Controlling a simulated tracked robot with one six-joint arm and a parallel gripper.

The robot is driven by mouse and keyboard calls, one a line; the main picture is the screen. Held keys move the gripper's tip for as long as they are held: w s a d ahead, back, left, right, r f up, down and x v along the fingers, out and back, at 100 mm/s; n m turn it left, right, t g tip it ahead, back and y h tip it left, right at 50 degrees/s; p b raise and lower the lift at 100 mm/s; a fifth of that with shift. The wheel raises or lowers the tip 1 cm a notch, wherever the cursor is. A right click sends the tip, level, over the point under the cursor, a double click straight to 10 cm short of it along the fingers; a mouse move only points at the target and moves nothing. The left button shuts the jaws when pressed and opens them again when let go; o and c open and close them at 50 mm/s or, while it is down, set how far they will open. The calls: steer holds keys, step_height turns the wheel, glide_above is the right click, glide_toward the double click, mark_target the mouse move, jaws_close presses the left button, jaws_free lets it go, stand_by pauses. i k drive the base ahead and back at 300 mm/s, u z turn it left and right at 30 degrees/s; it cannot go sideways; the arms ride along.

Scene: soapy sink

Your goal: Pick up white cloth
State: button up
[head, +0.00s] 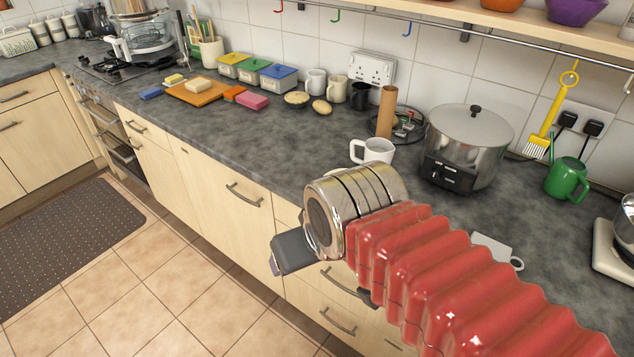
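I cannot make out a white cloth in the head view. My gripper (284,262) is a dark grey end piece beyond a shiny metal joint, in front of the drawer fronts at the counter's edge. Its fingers are too small and turned too far away to tell whether they are open or shut. My red ribbed arm hides part of the counter at the lower right. A white object (494,247) with what looks like a handle shows partly behind the arm, more like a mug than a cloth.
Tiled floor (150,310) is open at the lower left.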

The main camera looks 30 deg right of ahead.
mark_target(501, 252)
steer(key=u, duration=0.3)
steer(key=k, duration=1.65)
steer(key=z, duration=0.3)
steer(key=i, duration=1)
